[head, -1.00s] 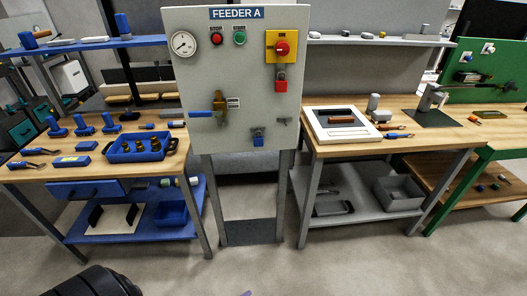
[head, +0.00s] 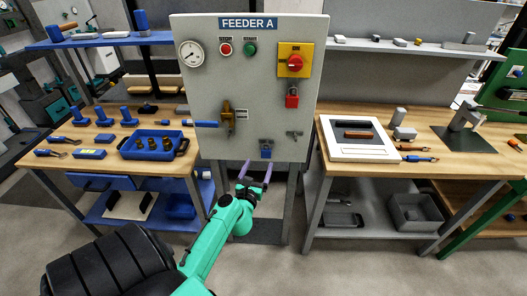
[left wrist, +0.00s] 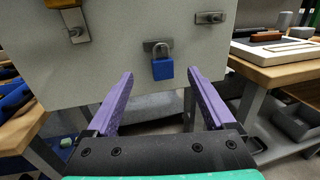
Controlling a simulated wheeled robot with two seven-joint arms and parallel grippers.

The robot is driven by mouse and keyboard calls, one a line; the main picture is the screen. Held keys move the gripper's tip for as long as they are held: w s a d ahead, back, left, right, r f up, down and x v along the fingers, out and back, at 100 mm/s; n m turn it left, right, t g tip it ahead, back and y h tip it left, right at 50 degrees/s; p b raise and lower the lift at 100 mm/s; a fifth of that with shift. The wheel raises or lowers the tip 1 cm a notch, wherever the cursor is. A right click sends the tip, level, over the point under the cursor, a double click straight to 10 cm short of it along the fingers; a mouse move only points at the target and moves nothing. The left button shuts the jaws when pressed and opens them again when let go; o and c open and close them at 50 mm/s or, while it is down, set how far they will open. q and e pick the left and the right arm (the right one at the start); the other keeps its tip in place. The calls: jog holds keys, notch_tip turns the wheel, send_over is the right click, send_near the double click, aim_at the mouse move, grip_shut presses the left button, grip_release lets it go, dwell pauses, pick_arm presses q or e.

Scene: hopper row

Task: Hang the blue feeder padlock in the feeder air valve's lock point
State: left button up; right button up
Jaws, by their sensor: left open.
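The blue padlock (head: 266,153) hangs by its shackle from a small grey bracket low on the FEEDER A panel. It also shows in the left wrist view (left wrist: 162,69), upright in front of the panel. The brass air valve (head: 228,118) is on the panel's left side, with a blue lever reaching left. Its lower part shows at the top left of the left wrist view (left wrist: 74,25). My left gripper (head: 256,170) is open and empty just below the padlock in the head view. In the wrist view the padlock appears between the fingertips, apart from both. My right gripper is out of view.
A red padlock (head: 292,98) hangs under the red rotary switch (head: 295,64). Another small metal fitting (head: 295,134) is right of the blue padlock. Workbenches stand on both sides, with a blue tray (head: 127,150) at left and a white framed board (head: 328,152) at right.

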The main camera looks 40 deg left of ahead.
aim_at(265, 151)
pick_arm(q)
jog(key=x, duration=0.8)
jog(key=shift+f+b, duration=0.2)
jog(key=shift+b, duration=0.1)
jog(key=shift+w+a, duration=0.15)
jog(key=shift+w, duration=0.3)
grip_shut()
jog(key=shift+r, duration=0.2)
